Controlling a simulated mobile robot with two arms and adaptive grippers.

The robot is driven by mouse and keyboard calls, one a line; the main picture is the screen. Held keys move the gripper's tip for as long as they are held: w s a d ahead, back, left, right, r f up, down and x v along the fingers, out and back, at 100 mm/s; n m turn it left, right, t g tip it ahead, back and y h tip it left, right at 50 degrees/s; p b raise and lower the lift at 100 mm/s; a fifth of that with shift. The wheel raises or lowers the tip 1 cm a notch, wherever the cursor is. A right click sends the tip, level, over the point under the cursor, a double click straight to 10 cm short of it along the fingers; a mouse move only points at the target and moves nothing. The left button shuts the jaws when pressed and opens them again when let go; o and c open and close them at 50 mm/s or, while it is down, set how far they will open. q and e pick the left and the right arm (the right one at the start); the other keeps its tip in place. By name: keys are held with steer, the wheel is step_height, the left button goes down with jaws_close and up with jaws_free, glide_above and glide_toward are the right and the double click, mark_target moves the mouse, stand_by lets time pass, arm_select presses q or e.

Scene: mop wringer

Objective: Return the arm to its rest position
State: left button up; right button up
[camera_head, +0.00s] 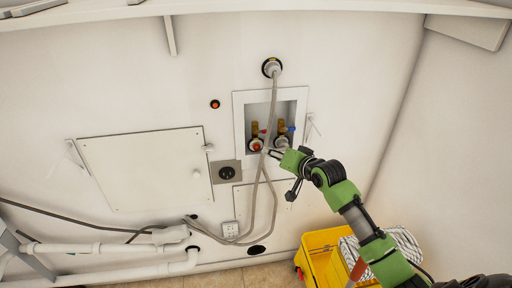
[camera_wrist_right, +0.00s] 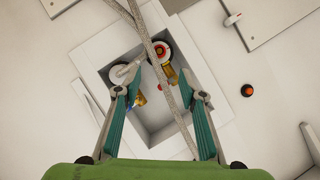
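My right gripper (camera_head: 282,173) reaches in from the lower right, in front of the lower edge of the recessed valve box (camera_head: 237,110). In the right wrist view its two fingers (camera_wrist_right: 160,95) are spread wide apart, with nothing gripped between them. The box holds two brass valves, one with a red handle (camera_head: 263,131) and one with a blue handle (camera_head: 291,129). Grey hoses (camera_head: 272,105) run down past the box, and in the wrist view they cross in front of the valves (camera_wrist_right: 161,50). My left gripper is in neither view.
A yellow mop bucket (camera_head: 318,248) with a striped mop head (camera_head: 405,243) stands at lower right, partly behind my right arm. White pipes (camera_head: 110,247) run along the lower left wall. A wall panel (camera_head: 145,165), an outlet (camera_head: 227,173) and a red button (camera_head: 214,104) are left of the box.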

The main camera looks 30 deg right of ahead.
steer(key=s+a+f+n+g, duration=0.15)
steer(key=s+f, duration=0.45)
steer(key=f, duration=0.7)
steer(key=s+f+n+g+h, duration=0.1)
steer(key=s+f+g, duration=0.2)
steer(key=s+f, duration=0.7)
steer(key=s+a+f+n+g, duration=0.1)
steer(key=s+f+g, duration=0.15)
steer(key=f, duration=1.35)
steer(key=s+a+f+n+g, duration=0.1)
steer(key=s+a+f, duration=0.3)
steer(key=s, duration=0.9)
steer(key=s+a+f+n+g, duration=0.2)
steer(key=s+f, duration=0.6)
steer(key=s, duration=0.5)
steer(key=s+a+f+n+g, duration=0.2)
steer(key=s+a+f, duration=0.3)
steer(key=s, duration=0.9)
steer(key=shift+a+f+n+y, duration=0.3)
steer(key=shift+a+f+n, duration=0.1)
steer(key=shift+f+n, duration=0.45)
steer(key=shift+w, duration=0.1)
